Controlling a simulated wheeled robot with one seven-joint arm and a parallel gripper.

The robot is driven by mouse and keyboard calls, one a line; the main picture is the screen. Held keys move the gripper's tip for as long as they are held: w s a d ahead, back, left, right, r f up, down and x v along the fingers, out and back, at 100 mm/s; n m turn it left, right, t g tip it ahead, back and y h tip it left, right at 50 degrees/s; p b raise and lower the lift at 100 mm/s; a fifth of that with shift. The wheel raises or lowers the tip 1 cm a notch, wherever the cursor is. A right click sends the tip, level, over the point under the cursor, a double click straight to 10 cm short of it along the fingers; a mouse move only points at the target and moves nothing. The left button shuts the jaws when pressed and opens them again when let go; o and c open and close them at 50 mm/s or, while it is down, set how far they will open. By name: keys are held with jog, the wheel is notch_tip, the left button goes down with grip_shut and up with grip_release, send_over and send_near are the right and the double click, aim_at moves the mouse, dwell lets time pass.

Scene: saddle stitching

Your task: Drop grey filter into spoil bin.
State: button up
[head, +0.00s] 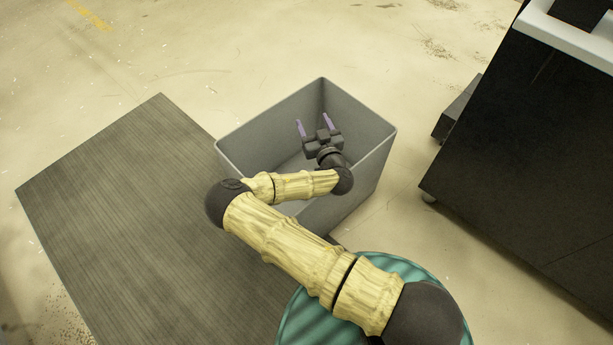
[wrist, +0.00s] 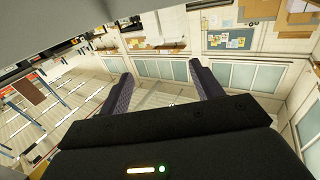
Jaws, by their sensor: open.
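The spoil bin appears to be the open grey rectangular bin (head: 358,178) in the middle of the head view. My gripper (head: 312,118) is over the bin's opening, its two purple fingers spread apart and pointing towards the bin's far side. In the wrist view the fingers of my gripper (wrist: 160,68) are also apart, with nothing between them. I see no grey filter in either view. Part of the bin's floor is hidden behind my arm and gripper.
A dark ribbed mat (head: 120,210) lies left of the bin. A large black machine (head: 520,150) with a pale top edge stands at the right. A teal round object (head: 300,318) is partly under my arm. The pale floor (head: 220,50) behind the bin is clear.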

jog(key=shift+r, duration=0.1)
notch_tip(320, 180, up, 10)
jog(key=p, duration=0.5)
dwell(0.6)
